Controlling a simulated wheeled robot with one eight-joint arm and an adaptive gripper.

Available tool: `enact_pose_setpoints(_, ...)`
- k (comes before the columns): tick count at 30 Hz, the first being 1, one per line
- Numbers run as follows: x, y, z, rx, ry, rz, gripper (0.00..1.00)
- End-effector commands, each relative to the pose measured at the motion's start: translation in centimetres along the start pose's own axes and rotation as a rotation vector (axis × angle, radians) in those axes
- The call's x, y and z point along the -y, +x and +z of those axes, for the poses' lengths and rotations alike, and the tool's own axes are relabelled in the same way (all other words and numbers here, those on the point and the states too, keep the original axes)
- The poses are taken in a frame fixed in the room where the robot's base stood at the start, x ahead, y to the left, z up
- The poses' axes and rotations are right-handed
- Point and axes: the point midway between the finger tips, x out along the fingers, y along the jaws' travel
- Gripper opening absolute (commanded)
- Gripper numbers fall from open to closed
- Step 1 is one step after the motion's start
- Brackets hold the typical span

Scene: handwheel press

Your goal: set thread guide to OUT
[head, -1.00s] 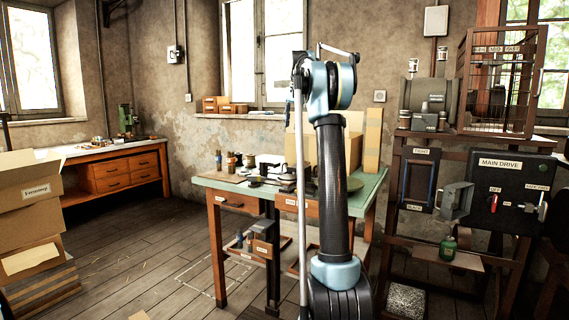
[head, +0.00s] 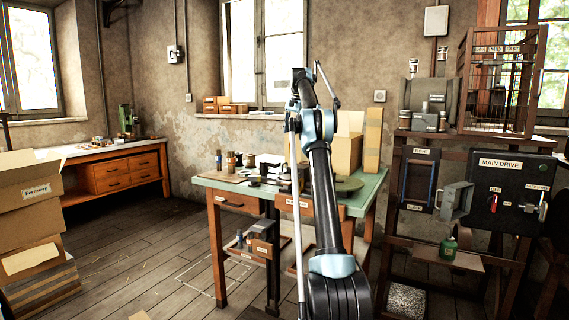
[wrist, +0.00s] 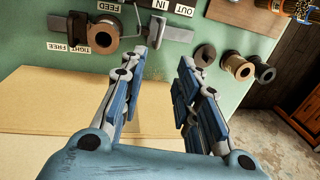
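In the wrist view, my gripper (wrist: 161,65) is open and empty above the green bench top, its two fingers well apart. The OUT label (wrist: 179,9) and the IN label (wrist: 158,25) appear upside down beyond the fingertips. A grey metal part (wrist: 178,34) sits beside these labels and appears to be the thread guide. The left fingertip is close to it in the picture; I cannot tell whether they touch. The guide's setting is unclear. In the head view, my arm hides the gripper and this part of the green-topped bench (head: 210,181).
In the wrist view, a roller (wrist: 100,31) by the FEED and TIGHT/FREE labels is at upper left. Spools (wrist: 236,66) stand to the right. Cardboard (wrist: 60,125) lies under the left finger. In the head view, the MAIN DRIVE panel (head: 510,190) stands at the right.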

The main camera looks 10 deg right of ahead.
Motion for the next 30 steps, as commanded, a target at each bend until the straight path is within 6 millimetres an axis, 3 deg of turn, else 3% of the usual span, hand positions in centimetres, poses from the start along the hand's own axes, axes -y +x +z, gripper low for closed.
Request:
enact_pose_setpoints(14,0.0,4.9,0.0,-0.001,-0.001,0.000,0.30)
enact_pose_setpoints(30,0.0,13.3,0.0,-0.001,-0.001,0.000,0.30)
